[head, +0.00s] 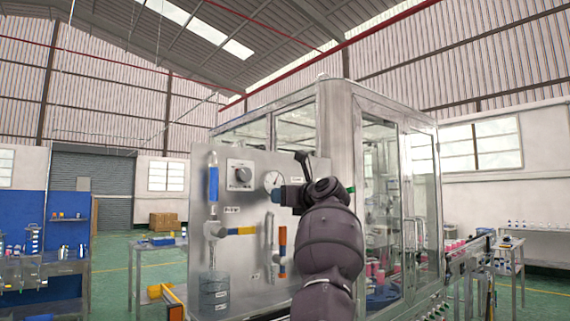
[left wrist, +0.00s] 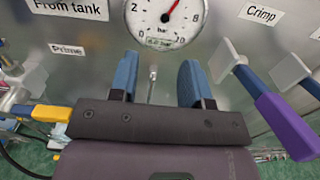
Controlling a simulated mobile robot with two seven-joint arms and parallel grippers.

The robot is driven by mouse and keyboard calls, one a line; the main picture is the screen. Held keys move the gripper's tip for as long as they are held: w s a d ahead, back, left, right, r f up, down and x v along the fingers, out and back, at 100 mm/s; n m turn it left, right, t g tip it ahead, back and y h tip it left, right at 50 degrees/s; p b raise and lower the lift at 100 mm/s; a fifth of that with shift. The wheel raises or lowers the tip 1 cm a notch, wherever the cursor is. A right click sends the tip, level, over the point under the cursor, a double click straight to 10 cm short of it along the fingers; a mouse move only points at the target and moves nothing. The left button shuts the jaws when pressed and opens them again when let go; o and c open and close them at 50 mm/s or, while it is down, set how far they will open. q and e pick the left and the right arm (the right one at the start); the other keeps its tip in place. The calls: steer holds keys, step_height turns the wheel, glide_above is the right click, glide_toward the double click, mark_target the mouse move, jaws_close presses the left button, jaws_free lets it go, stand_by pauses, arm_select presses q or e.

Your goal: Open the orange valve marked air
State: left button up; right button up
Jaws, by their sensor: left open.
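In the head view an upright orange valve handle (head: 282,236) is on the lower right part of the metal panel (head: 240,170), beside a vertical pipe. The small labels there are too blurred to read, so I cannot confirm which one says air. My left gripper (head: 277,194) is above this handle, near the pressure gauge (head: 273,180). In the left wrist view its blue fingers (left wrist: 158,85) are spread apart, open and empty, below the gauge (left wrist: 163,20). I cannot make out the orange handle in the left wrist view. My right gripper is not in view.
A blue handle (head: 213,183) and a yellow handle (head: 240,231) are on the panel's left pipe. A glass-walled cabinet (head: 385,190) stands behind the panel.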

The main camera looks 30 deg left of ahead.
arm_select(q)
step_height(320, 180, up, 10)
steer(key=shift+f, duration=0.25)
stand_by(0.4)
